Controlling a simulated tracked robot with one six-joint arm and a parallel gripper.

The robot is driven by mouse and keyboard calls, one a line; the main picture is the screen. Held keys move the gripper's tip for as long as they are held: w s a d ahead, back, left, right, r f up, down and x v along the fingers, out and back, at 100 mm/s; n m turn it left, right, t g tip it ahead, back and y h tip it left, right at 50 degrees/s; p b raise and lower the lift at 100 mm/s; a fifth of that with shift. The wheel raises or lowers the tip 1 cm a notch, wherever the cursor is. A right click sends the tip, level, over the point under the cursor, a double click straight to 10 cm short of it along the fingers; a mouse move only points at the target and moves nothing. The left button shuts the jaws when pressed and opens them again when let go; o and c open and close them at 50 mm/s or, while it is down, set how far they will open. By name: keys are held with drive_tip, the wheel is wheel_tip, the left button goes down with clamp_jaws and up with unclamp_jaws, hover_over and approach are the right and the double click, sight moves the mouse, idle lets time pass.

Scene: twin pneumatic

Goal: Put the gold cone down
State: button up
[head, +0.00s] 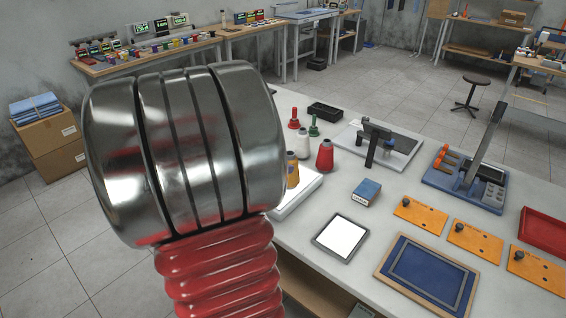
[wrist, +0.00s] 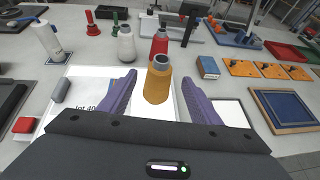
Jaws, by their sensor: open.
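The gold cone (wrist: 157,86) stands upright in the middle of the wrist view, on or just over a white surface marked with "lot 40" lettering (wrist: 88,107). My gripper (wrist: 159,80) is open, with one purple finger on each side of the cone and a visible gap to both. In the head view the gold cone (head: 292,176) shows only in part, beside my large metal and red arm, which hides its left side. My gripper's fingers are hidden in the head view.
A red cone (head: 325,156) and a white cone (head: 302,146) stand close behind the gold one. A blue box (head: 367,192) and a white-faced tablet (head: 342,236) lie to the right. A white bottle (wrist: 48,42) stands at the left in the wrist view.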

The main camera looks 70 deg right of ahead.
drive_tip(key=shift+v, duration=2.6)
drive_tip(key=w+a+m+t+y, duration=0.3)
drive_tip(key=w+a+m+t, duration=0.1)
drive_tip(key=a, duration=1.1)
drive_tip(key=w+a+m+t+y, duration=0.4)
drive_tip(key=a, duration=1.1)
drive_tip(key=w+a+m+t+y, duration=0.3)
drive_tip(key=w+a+t+y, duration=0.1)
drive_tip(key=a, duration=1.1)
drive_tip(key=shift+a+r+m, duration=0.15)
drive_tip(key=shift+a+m, duration=0.05)
drive_tip(key=shift+m, duration=0.2)
